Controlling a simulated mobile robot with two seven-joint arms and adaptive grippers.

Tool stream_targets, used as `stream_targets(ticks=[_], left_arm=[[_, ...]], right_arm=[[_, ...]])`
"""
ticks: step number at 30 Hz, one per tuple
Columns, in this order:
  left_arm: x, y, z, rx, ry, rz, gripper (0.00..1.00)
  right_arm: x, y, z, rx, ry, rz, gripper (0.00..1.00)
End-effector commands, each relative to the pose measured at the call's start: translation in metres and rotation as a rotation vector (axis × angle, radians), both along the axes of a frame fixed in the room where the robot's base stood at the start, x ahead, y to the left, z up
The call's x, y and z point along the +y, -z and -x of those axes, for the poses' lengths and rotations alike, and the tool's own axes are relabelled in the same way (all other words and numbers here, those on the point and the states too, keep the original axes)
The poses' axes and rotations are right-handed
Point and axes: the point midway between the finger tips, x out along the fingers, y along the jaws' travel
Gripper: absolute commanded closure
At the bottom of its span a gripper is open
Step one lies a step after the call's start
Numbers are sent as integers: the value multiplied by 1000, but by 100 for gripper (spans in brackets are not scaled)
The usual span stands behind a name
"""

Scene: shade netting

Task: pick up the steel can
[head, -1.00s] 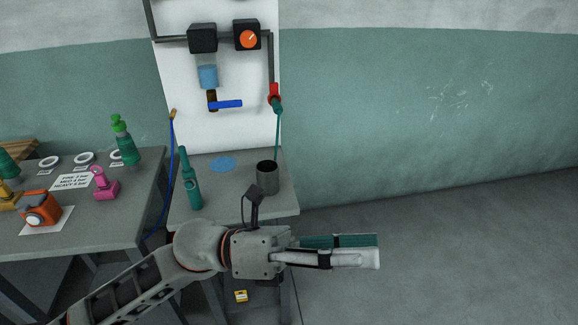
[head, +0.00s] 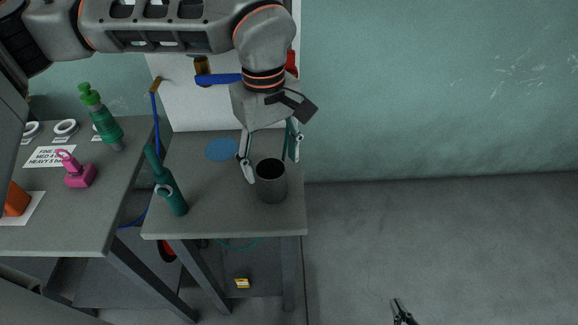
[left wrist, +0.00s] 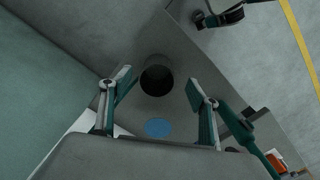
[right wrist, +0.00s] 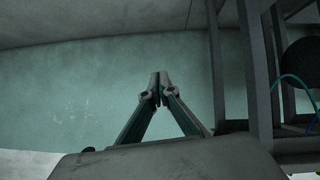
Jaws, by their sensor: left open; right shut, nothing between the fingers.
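The steel can (head: 271,184) is a dark grey open-topped cylinder standing upright on the small grey table (head: 220,215). My left gripper (head: 270,170) is open and points down from above, just behind the can, one finger to its left and one to its right. In the left wrist view the can (left wrist: 157,78) shows from above, ahead of and between the open fingers (left wrist: 160,90). I cannot tell whether a finger touches it. My right gripper (head: 400,308) shows at the bottom right, over the floor, away from the table. In the right wrist view its fingertips (right wrist: 158,85) meet with nothing between them.
A second table at left carries a green sprayer (head: 100,118) and a pink item (head: 76,171). Floor at right is clear.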

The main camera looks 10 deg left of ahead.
Motion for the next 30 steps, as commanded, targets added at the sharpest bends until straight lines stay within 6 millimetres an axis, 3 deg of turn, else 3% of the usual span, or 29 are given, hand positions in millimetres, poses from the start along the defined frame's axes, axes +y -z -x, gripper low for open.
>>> stream_targets(ticks=[4, 14, 24, 30], left_arm=[[11, 0, -7, -23, 1, -34, 39], [10, 28, -7, -22, 0, -32, 39], [10, 72, -8, -19, 0, -30, 39], [10, 74, -9, -22, 0, -30, 39]], right_arm=[[0, 3, 3, 6, -1, 1, 100], [3, 12, 17, 33, -5, 0, 100], [2, 12, 11, 21, -6, 3, 100], [0, 7, 3, 7, -3, 6, 100]])
